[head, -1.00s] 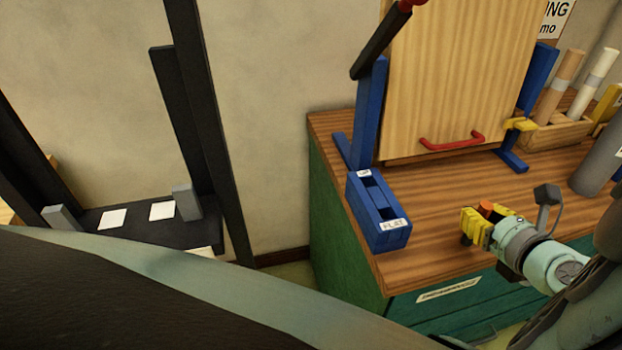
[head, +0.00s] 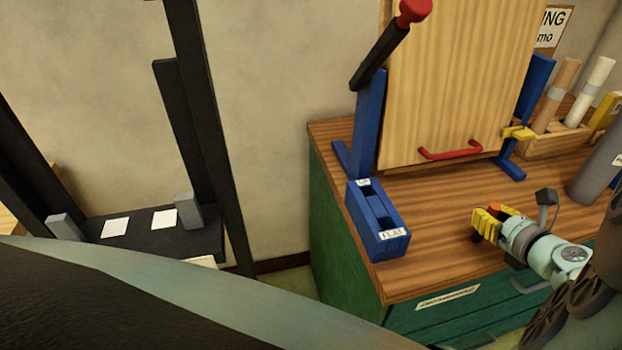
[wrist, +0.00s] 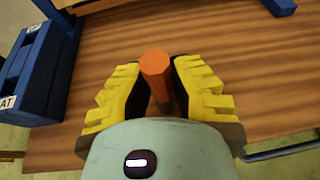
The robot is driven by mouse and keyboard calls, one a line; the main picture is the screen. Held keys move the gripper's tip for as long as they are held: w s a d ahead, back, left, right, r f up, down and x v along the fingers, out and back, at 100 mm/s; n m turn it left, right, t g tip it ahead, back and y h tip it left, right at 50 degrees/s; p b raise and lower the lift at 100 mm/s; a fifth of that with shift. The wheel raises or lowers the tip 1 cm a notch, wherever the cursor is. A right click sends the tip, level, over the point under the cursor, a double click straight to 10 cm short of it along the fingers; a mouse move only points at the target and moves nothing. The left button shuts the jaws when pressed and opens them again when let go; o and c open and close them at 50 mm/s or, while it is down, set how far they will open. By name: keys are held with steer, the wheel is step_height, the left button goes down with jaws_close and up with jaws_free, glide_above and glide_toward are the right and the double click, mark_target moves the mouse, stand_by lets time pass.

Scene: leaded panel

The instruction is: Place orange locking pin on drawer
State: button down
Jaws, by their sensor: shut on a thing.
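My gripper (head: 487,222) has yellow fingers and is over the right front part of the wooden cabinet top. It is shut on the orange locking pin (wrist: 155,70), which stands up between the fingers in the wrist view. In the head view only the pin's orange top (head: 494,209) shows; its lower end is hidden by the fingers. The green cabinet's drawer front (head: 440,312) with a white label is below the front edge of the top. I cannot tell whether the pin touches the wood.
A blue holder marked FLAT (head: 380,225) stands on the left of the top. Behind it is a wooden panel (head: 450,90) with a red handle in a blue frame. A grey cylinder (head: 597,170) and a wooden box of rolls (head: 560,140) are at the right.

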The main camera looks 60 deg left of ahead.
steer(key=shift+f, duration=0.3)
steer(key=c, duration=1)
jaws_free()
steer(key=shift+r, duration=0.1)
